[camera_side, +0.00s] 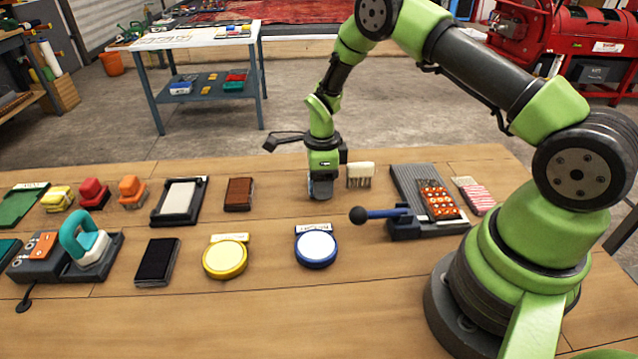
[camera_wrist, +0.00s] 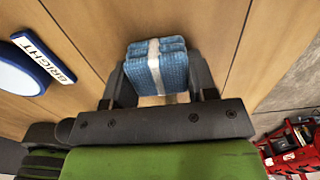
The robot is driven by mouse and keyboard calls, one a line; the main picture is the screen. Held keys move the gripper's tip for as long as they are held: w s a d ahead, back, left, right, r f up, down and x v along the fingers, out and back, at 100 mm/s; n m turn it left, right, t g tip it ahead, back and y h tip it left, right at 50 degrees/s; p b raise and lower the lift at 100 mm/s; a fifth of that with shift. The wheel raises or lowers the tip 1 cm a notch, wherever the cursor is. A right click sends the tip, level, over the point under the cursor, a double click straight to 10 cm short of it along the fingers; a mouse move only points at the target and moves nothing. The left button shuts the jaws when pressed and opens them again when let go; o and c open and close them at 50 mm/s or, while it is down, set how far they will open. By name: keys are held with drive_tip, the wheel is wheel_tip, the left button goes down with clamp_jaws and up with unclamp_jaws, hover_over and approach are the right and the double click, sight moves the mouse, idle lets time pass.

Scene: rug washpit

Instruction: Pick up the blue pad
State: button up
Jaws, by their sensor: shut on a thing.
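The blue pad (camera_wrist: 155,68) is a textured blue block with a pale band around its middle. In the wrist view it sits between the two fingers of my gripper (camera_wrist: 155,84), which is shut on it. In the side view my gripper (camera_side: 320,190) points down over the middle of the wooden table (camera_side: 280,280). The blue pad shows there only as a small dark blue patch (camera_side: 320,188) between the fingers, low over the wood. I cannot tell whether it touches the table.
A pale-bristled brush (camera_side: 360,175) is close to the right of my gripper. A brown block (camera_side: 239,194) lies to the left. A blue-rimmed round dish (camera_side: 316,248) and a yellow one (camera_side: 225,260) lie in front.

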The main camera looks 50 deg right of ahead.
wheel_tip(320, 180, up, 10)
drive_tip(key=shift+r, duration=0.1)
drive_tip(key=shift+o, duration=1.4)
drive_tip(key=shift+c, duration=1.1)
drive_tip(key=s+a+n, duration=0.4)
drive_tip(key=a+n, duration=0.1)
drive_tip(key=a, duration=0.3)
drive_tip(key=n, duration=0.4)
hover_over(318, 242)
drive_tip(key=shift+w+f, duration=0.1)
drive_tip(key=shift+f, duration=3.45)
